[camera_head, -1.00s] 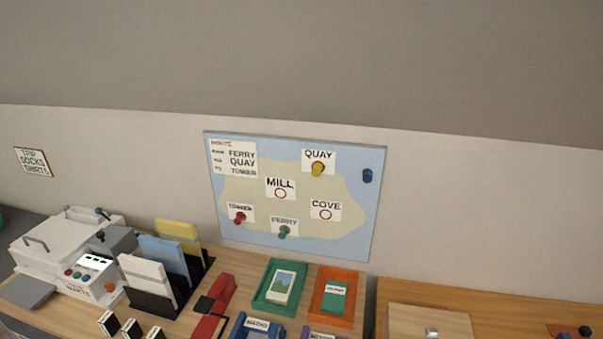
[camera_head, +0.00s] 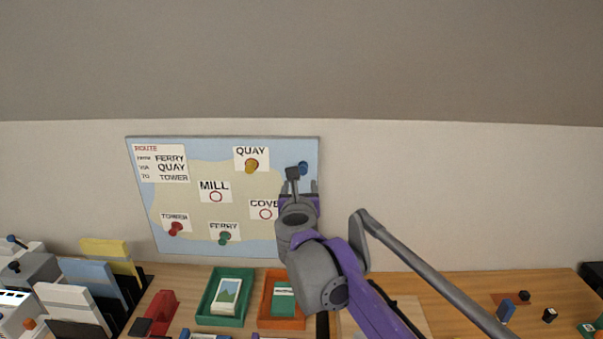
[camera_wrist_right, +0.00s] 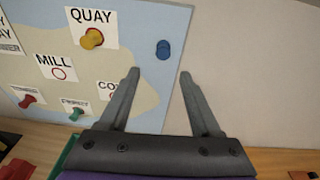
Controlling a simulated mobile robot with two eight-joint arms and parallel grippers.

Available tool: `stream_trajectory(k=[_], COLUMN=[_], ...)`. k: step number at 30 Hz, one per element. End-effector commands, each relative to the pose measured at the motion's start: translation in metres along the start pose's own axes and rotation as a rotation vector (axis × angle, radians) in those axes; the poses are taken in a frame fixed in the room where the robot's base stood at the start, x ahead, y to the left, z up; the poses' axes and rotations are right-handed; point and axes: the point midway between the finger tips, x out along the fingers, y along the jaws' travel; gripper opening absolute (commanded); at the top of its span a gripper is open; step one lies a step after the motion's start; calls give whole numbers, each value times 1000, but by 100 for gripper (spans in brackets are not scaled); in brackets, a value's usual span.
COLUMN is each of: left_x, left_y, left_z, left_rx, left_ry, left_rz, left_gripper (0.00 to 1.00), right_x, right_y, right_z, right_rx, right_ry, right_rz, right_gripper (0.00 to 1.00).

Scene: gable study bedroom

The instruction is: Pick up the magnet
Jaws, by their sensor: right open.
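A blue magnet (camera_head: 303,167) sits near the upper right edge of the map board (camera_head: 140,210). It also shows in the right wrist view (camera_wrist_right: 163,49), beyond the gap between my fingertips. My right gripper (camera_head: 303,183) is open and empty, in front of the board's right side. In the right wrist view its two fingers (camera_wrist_right: 159,74) stand apart, with the blue magnet ahead and not between them. A yellow magnet (camera_head: 251,166) is at QUAY, a red one (camera_head: 176,229) at TOWER, a green one (camera_head: 224,237) at FERRY. My left gripper is not seen.
Below the board, the desk holds a green tray (camera_head: 207,314), an orange tray (camera_head: 267,318), a red stapler-like object (camera_head: 163,305) and upright folders (camera_head: 88,277). Small blocks (camera_head: 506,311) lie far right. The wall right of the board is clear.

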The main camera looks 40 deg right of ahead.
Motion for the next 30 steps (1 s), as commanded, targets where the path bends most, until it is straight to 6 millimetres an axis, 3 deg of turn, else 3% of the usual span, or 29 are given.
stream_trajectory(k=[9,17,24,30], left_x=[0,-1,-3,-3], left_y=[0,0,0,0], left_z=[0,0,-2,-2], left_rx=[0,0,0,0], left_ry=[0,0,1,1], left_rz=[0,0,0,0], left_gripper=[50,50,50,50], right_x=[46,67,101,109], right_y=[-6,-6,-4,-5], right_z=[0,2,6,6], right_rx=[46,44,43,42], right_ry=[7,7,7,7], right_rz=[-23,-22,-21,-20], right_gripper=[64,64,64,64])
